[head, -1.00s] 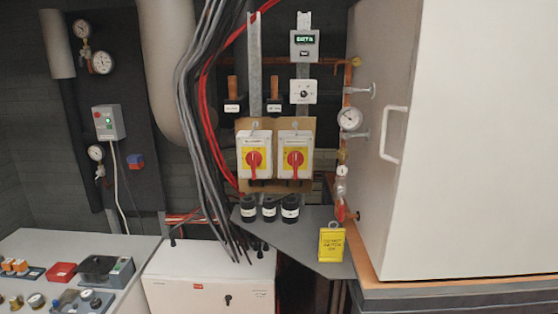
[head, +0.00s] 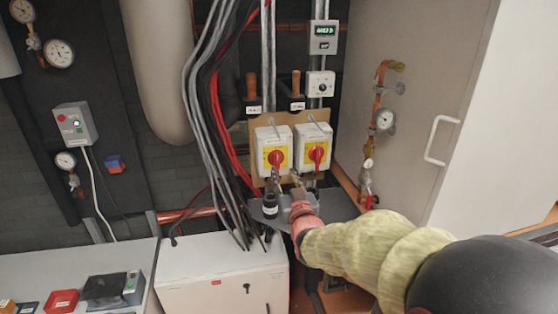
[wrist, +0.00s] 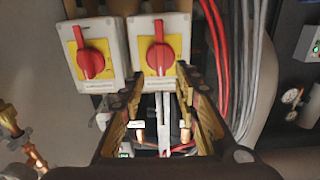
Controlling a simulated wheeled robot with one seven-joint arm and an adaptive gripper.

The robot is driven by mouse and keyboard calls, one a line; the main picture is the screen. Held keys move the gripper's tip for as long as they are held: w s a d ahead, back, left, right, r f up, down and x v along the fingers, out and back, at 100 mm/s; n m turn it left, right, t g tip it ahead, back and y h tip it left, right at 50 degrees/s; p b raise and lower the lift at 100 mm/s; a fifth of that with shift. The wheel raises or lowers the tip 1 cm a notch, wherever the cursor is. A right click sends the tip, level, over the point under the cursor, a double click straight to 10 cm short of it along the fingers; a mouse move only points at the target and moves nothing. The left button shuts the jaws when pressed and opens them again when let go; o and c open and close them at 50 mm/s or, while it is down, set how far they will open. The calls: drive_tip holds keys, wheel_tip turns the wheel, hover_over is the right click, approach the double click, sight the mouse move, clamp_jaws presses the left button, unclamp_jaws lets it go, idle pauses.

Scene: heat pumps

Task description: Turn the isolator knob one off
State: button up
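Two isolator boxes with red knobs on yellow plates hang side by side; I cannot read which is one. The left knob (head: 277,158) and the right knob (head: 317,154) both show in the head view. The wrist view shows them swapped: the left box's knob (wrist: 160,57) is at centre and the other knob (wrist: 90,60) is at left. Both red handles look close to vertical. My gripper (head: 286,180) is just below and in front of the left box. In the wrist view its fingers (wrist: 163,82) are apart, with nothing held between them, short of the knob.
Red and grey cables (head: 205,110) hang close left of the boxes. A shelf (head: 257,212) with a black cylinder (head: 270,206) lies below, partly hidden by my arm. A gauge (head: 385,120) on copper pipe and a large cabinet (head: 420,90) stand to the right.

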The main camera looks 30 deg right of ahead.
sight(278, 162)
drive_tip(key=p+x, duration=0.1)
drive_tip(key=x, duration=0.6)
drive_tip(key=shift+w+f, duration=0.1)
drive_tip(key=shift+w, duration=0.05)
drive_tip(key=c, duration=0.3)
clamp_jaws()
